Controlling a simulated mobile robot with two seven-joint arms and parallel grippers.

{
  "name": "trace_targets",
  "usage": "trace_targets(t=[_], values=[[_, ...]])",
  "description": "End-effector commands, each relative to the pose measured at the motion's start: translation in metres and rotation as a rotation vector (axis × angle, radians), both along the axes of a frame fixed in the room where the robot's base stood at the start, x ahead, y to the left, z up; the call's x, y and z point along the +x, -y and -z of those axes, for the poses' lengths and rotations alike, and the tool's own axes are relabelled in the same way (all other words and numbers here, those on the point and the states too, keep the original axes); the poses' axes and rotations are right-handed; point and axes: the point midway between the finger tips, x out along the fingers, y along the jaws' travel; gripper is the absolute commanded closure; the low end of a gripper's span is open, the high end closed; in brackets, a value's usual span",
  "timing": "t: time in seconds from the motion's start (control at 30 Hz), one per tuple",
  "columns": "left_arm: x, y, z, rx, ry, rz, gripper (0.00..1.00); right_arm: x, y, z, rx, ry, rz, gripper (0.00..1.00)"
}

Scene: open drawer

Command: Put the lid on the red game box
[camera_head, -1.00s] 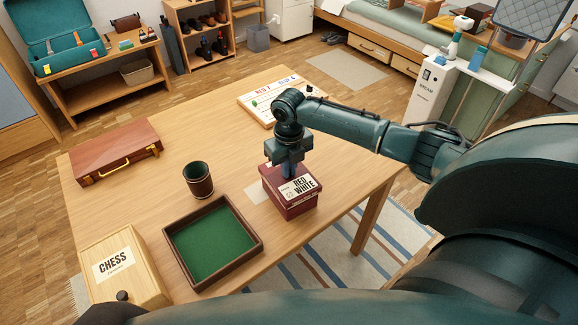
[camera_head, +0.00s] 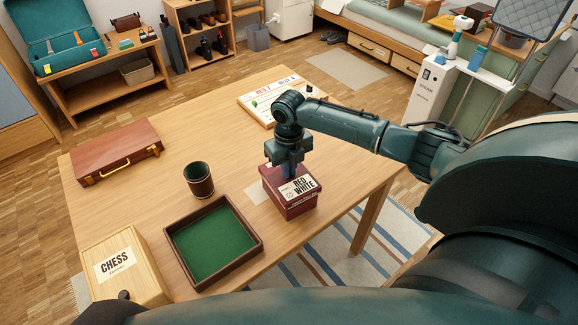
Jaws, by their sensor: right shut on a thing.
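The red game box (camera_head: 291,209) stands on the wooden table, near its right edge. Its lid (camera_head: 304,184), with a white "RED WHITE" label, sits on top of the box and appears level. My right gripper (camera_head: 289,172) points down from above and is shut on the lid at its far left part. The gripper and wrist hide the back left of the lid, so I cannot tell whether it is fully seated there.
A green-lined tray (camera_head: 258,240) lies left of the box, with a dark cup (camera_head: 199,180) behind it. A wooden chess box (camera_head: 135,262) and a brown case (camera_head: 116,152) are further left. A scoreboard (camera_head: 262,103) lies at the back. The table's middle is clear.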

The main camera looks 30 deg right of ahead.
Motion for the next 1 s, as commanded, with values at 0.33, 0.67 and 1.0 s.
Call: trace_targets(t=[0.33,0.67,1.0], values=[[-0.002,0.000,-0.003,-0.002,0.000,-0.001,0.58,0.000,0.000,0.001,0.000,0.000,0.000,1.00],[-0.004,0.000,0.000,-0.002,-0.006,-0.001,0.58,0.000,0.000,0.004,0.000,0.000,0.000,1.00],[-0.004,0.000,0.008,0.000,-0.009,-0.002,0.58,0.000,0.000,0.013,-0.001,-0.001,0.000,1.00]])
